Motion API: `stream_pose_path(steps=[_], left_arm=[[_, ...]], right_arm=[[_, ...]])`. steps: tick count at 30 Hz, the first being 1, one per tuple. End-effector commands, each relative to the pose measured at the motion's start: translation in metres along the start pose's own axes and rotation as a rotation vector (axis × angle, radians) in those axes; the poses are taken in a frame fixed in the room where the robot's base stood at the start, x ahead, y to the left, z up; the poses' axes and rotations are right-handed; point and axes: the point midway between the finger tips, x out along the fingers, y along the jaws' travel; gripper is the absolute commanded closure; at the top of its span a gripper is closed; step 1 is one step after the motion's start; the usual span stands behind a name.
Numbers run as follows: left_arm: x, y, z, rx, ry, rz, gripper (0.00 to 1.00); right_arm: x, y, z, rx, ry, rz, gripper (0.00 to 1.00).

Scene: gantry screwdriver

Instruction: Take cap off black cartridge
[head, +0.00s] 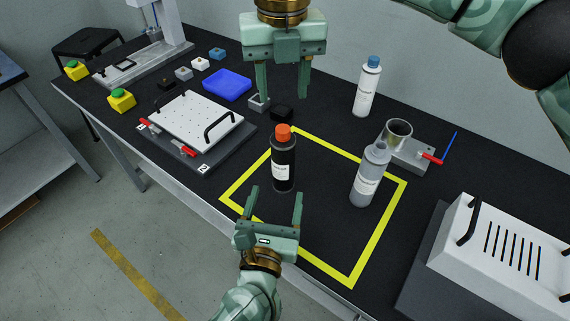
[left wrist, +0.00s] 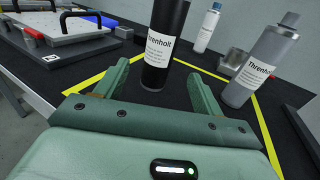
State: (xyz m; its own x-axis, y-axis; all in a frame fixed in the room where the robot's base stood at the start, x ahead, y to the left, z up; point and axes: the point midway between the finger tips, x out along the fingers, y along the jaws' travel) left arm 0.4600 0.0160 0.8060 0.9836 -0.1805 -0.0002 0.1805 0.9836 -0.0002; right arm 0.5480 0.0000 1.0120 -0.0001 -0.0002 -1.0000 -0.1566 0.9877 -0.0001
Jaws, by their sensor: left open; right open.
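The black cartridge (head: 284,166) with its orange cap (head: 283,133) on top stands upright at the left side of the yellow-taped square. It also shows in the left wrist view (left wrist: 164,45), where its top is cut off. My left gripper (head: 274,193) is open in front of it, fingers pointing at it, with nothing between them; in the left wrist view the cartridge stands beyond the fingertips (left wrist: 158,78). My right gripper (head: 283,97) is open and empty, pointing down above and behind the cartridge.
A grey bottle (head: 365,177) stands inside the square to the right. A white bottle (head: 367,87) with a blue cap and a metal cup (head: 398,135) are behind. A blue tray (head: 227,85) and a white plate fixture (head: 195,118) lie left. A white vented box (head: 505,250) is right.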

Motion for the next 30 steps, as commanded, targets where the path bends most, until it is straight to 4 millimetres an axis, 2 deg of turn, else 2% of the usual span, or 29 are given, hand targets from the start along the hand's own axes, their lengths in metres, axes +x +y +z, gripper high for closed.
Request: stream_pose_path(steps=[1,6,12,18,26,27,30], left_arm=[[0.013,0.0,0.001,0.001,-0.004,0.002,0.31],[0.053,0.0,0.001,0.001,-0.002,0.0,0.31],[0.088,0.0,0.001,0.002,-0.002,0.0,0.31],[0.104,0.0,0.0,0.001,0.0,0.0,0.31],[0.106,0.0,0.0,0.0,0.0,0.0,0.31],[0.105,0.0,0.0,0.0,0.0,0.0,0.34],[0.105,0.0,0.0,0.0,0.0,0.0,0.62]], right_arm=[[0.0,0.0,0.0,0.0,0.0,0.0,0.54],[0.0,0.0,0.0,0.0,0.0,0.0,0.54],[0.0,0.0,0.0,0.0,0.0,0.0,0.54],[0.0,0.0,0.0,0.0,0.0,0.0,0.54],[0.0,0.0,0.0,0.0,0.0,0.0,0.54],[0.0,0.0,0.0,0.0,0.0,0.0,0.54],[0.0,0.0,0.0,0.0,0.0,0.0,0.54]])
